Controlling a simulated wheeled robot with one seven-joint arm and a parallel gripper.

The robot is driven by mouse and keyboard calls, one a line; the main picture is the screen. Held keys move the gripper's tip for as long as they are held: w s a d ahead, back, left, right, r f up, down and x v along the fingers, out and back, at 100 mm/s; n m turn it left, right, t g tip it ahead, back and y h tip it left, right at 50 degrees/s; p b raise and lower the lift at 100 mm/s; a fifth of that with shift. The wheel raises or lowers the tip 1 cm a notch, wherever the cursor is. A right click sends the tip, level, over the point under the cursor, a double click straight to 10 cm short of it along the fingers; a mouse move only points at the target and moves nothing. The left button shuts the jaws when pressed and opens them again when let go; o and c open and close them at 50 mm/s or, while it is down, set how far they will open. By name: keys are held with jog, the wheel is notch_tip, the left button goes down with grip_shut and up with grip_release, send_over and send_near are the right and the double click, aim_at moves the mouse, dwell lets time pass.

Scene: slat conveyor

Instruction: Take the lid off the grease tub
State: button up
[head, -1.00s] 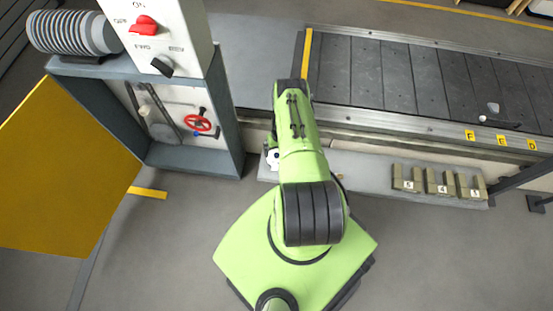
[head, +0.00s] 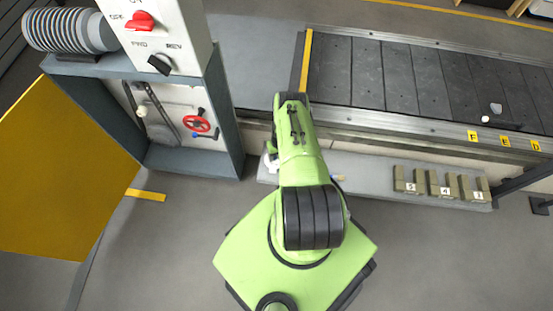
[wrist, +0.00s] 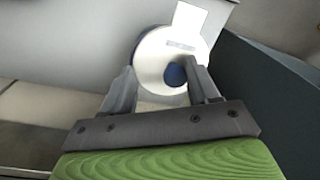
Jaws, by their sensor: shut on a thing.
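The grease tub's lid (wrist: 150,62) shows in the wrist view as a round white disc with a grey mark and a dark blue knob (wrist: 175,75) at its centre. In the head view only a white edge (head: 270,164) shows left of my green arm, which hides my fingers.
A grey ledge (head: 370,172) runs along the slat conveyor (head: 400,80), with numbered blocks (head: 440,184) at its right. An open cabinet (head: 228,120) with a red handwheel (head: 197,124) and a yellow door (head: 65,170) stands left. Floor in front is clear.

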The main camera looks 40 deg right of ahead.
jog(key=shift+a+f, duration=0.1)
jog(key=shift+a, duration=0.1)
notch_tip(320, 180, up, 10)
jog(key=p, duration=0.4)
jog(key=shift+p, duration=0.35)
jog(key=shift+s+d, duration=0.1)
